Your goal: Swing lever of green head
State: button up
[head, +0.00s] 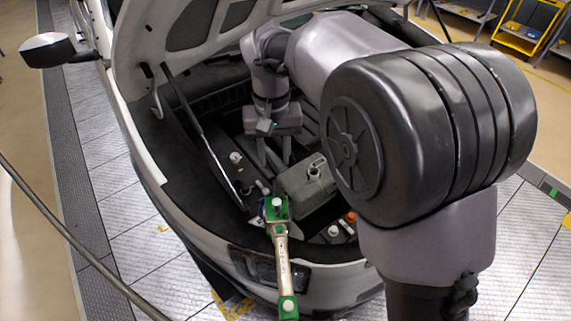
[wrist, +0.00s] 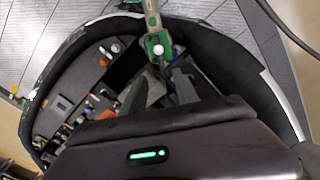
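The green head (head: 276,208) sits at the front edge of the open car bay, with a white knob on top. A pale metal bar (head: 282,262), possibly the lever, runs from it toward the front to a green end piece (head: 288,306) with a white knob. In the wrist view the green head (wrist: 158,45) is at top centre, with part of the bar (wrist: 150,8) above it. My gripper (head: 274,158) points down inside the bay, behind the head and apart from it. Its fingers are spread and nothing shows between them.
A grey box-like reservoir (head: 306,184) stands just right of the head. The raised hood (head: 140,35) and its prop rod (head: 200,135) lie to the left. An orange cap (head: 351,217) is near the front right edge. A dark cable (head: 75,235) crosses the lower left.

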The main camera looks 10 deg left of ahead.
aim_at(276, 196)
notch_tip(276, 196, down, 16)
jog(key=b, duration=0.3)
jog(key=shift+r, duration=0.2)
grip_shut()
jog(key=shift+w, duration=0.1)
jog(key=shift+f, duration=0.2)
dwell(0.7)
